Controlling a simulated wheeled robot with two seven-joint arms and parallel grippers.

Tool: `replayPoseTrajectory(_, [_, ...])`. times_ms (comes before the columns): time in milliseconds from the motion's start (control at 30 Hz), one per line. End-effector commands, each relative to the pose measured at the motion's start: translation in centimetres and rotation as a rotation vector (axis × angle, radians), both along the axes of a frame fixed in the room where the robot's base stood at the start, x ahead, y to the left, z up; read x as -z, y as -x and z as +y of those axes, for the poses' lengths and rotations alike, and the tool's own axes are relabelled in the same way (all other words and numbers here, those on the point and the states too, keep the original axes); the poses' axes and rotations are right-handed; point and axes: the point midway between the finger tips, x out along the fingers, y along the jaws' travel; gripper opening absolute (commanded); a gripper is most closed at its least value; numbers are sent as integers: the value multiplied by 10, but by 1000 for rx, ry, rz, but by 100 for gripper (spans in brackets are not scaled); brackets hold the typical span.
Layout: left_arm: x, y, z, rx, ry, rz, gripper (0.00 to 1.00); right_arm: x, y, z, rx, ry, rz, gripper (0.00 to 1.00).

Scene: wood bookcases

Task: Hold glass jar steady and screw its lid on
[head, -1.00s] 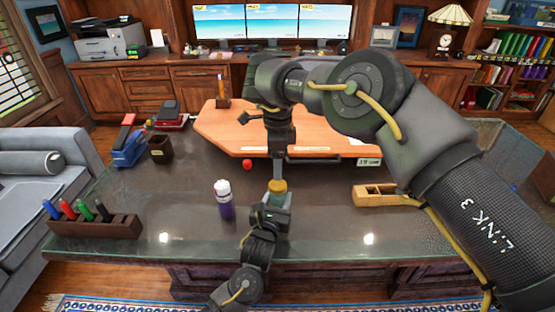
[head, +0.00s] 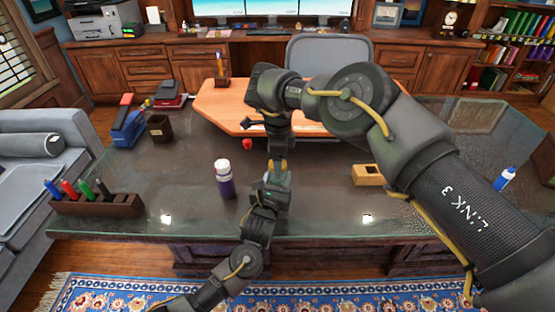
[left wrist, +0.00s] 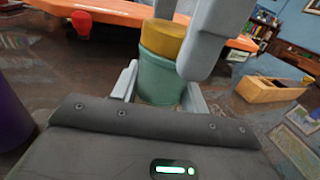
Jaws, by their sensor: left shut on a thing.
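A teal jar (left wrist: 162,78) stands between the pale fingers of my left gripper (left wrist: 158,92) in the left wrist view, and the gripper is shut on it. A yellow lid (left wrist: 162,38) sits on top of the jar. The fingers of my right gripper (left wrist: 185,35) reach down from above around the lid, one in front and one behind. Whether they press on it I cannot tell. In the head view my left gripper (head: 277,178) is below my right gripper (head: 277,152), and only a little yellow of the lid (head: 277,164) shows between them.
A white-topped purple bottle (head: 225,180) stands left of my left arm. A red item (head: 247,144) lies behind.

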Motion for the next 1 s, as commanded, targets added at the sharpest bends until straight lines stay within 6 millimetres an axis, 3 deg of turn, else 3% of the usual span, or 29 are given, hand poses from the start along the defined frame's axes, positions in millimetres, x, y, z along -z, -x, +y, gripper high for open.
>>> replayPoseTrajectory(33, [0,0,0,0,0,0,0,0,0,0,0,0,0,57])
replayPoseTrajectory(300, [0,0,0,0,0,0,0,0,0,0,0,0,0,22])
replayPoseTrajectory(467, [0,0,0,0,0,1,0,0,0,0,58,-1,1,20])
replayPoseTrajectory(567, [0,0,0,0,0,1,0,0,1,1,239,-2,2,20])
replayPoseTrajectory(1000, [0,0,0,-1,0,1,0,1,1,1,1476,1,2,20])
